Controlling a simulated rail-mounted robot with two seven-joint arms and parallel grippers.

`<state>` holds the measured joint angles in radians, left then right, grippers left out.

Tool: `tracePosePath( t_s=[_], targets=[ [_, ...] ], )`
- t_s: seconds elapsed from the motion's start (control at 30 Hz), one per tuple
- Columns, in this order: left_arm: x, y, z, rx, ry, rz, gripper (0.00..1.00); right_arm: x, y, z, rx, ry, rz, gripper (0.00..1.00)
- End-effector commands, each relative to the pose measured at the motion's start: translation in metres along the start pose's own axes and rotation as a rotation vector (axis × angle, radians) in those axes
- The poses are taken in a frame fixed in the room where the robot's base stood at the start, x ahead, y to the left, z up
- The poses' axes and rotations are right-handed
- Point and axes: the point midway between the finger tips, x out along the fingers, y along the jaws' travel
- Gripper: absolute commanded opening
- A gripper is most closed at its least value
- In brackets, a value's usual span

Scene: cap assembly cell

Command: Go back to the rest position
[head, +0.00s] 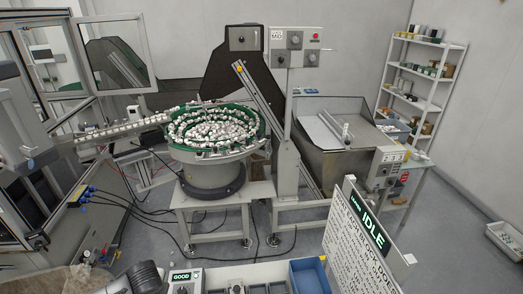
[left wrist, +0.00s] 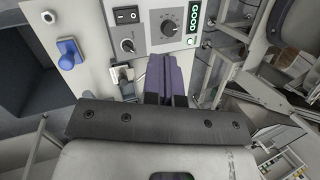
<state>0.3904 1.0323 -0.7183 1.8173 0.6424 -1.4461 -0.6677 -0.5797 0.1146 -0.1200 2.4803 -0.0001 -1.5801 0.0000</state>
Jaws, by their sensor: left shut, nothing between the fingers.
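My left gripper (left wrist: 165,58) shows in the left wrist view as two purple fingers side by side, shut and empty. The fingers point at the lower part of a light control panel (left wrist: 150,48); whether they touch it I cannot tell. The panel carries a black rocker switch, knobs and a green-lit display. A dark ribbed part at the bottom of the head view may be my arm. My right gripper is in neither view.
A bowl feeder (head: 210,172) full of white caps stands mid-room. An IDLE sign (head: 368,232) and a blue bin (head: 308,277) are at the front. A GOOD display box (head: 184,281) sits nearby. Shelves (head: 420,85) stand at the back right.

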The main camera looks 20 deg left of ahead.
Motion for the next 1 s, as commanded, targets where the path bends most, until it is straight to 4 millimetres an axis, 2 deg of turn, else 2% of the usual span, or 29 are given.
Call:
tracePosePath(
  t_s=[0.13, 0.23, 0.3, 0.37, 0.5, 0.67, 0.8, 1.0],
  targets=[
    [-0.049, -0.025, -0.035, -0.275, 0.057, -0.184, 0.00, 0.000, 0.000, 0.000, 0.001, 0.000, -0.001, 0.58],
    [-0.085, -0.025, -0.070, -0.470, 0.161, -0.289, 0.00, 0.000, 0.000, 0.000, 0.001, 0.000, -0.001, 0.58],
    [-0.108, -0.015, -0.093, -0.599, 0.249, -0.336, 0.00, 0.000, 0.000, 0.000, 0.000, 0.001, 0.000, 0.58],
    [-0.123, -0.002, -0.107, -0.680, 0.314, -0.356, 0.00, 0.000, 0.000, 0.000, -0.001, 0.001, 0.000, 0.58],
    [-0.146, 0.039, -0.126, -0.812, 0.425, -0.349, 0.00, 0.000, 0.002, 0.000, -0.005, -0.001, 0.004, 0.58],
    [-0.147, 0.104, -0.133, -0.982, 0.482, -0.228, 0.00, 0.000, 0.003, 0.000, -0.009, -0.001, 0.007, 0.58],
    [-0.130, 0.159, -0.137, -1.084, 0.454, -0.079, 0.00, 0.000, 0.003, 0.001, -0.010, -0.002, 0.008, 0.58],
    [-0.109, 0.229, -0.143, -1.153, 0.371, 0.096, 0.00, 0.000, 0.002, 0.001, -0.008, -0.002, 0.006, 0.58]
  ],
)
